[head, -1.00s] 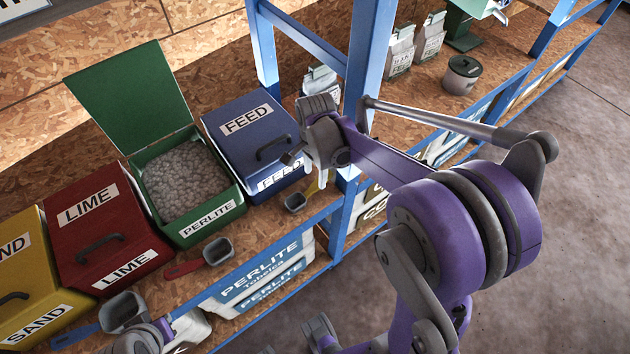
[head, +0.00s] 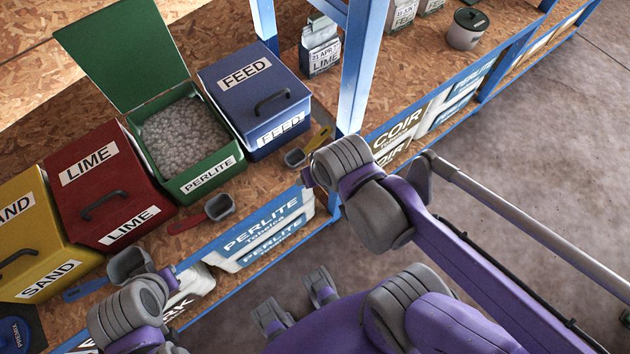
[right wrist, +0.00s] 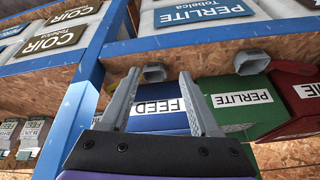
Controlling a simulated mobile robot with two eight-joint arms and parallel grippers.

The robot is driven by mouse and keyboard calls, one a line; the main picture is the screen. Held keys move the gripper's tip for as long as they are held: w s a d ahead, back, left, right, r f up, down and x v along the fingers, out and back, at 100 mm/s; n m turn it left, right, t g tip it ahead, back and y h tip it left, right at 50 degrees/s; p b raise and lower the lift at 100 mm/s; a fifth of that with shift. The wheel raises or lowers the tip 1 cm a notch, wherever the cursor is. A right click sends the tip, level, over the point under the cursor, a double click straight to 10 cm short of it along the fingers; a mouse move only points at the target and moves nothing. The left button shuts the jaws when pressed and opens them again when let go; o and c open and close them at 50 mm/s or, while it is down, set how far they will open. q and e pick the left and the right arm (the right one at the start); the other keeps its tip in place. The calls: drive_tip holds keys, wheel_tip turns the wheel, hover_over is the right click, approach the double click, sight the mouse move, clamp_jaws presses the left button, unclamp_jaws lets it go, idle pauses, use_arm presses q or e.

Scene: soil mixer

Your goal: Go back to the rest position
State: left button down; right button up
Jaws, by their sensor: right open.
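My right gripper (right wrist: 157,80) is open in the right wrist view, its two grey fingers spread with nothing between them. The closed blue FEED bin (right wrist: 156,115) shows beyond the fingers. In the head view the grey and purple wrist of my right arm is in front of the blue shelf post, and the gripper is mostly hidden there. My left arm's grey wrist is at the lower left of the head view, and its gripper cannot be seen.
The green PERLITE bin (head: 213,178) stands open beside red LIME (head: 105,195) and yellow SAND (head: 35,240) bins. Scoops lie along the shelf's front edge, near both arms. A blue post (head: 360,65) rises by my right wrist. The floor (head: 545,130) at right is clear.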

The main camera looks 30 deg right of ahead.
drive_tip(key=shift+s+a+f+n+t, duration=0.15)
drive_tip(key=shift+s+a+f+n, duration=0.1)
drive_tip(key=shift+s+n, duration=0.2)
drive_tip(key=shift+s+a+f+n+t, duration=0.2)
drive_tip(key=shift+s+n, duration=0.1)
drive_tip(key=shift+n, duration=0.25)
drive_tip(key=shift+d, duration=0.1)
idle(0.5)
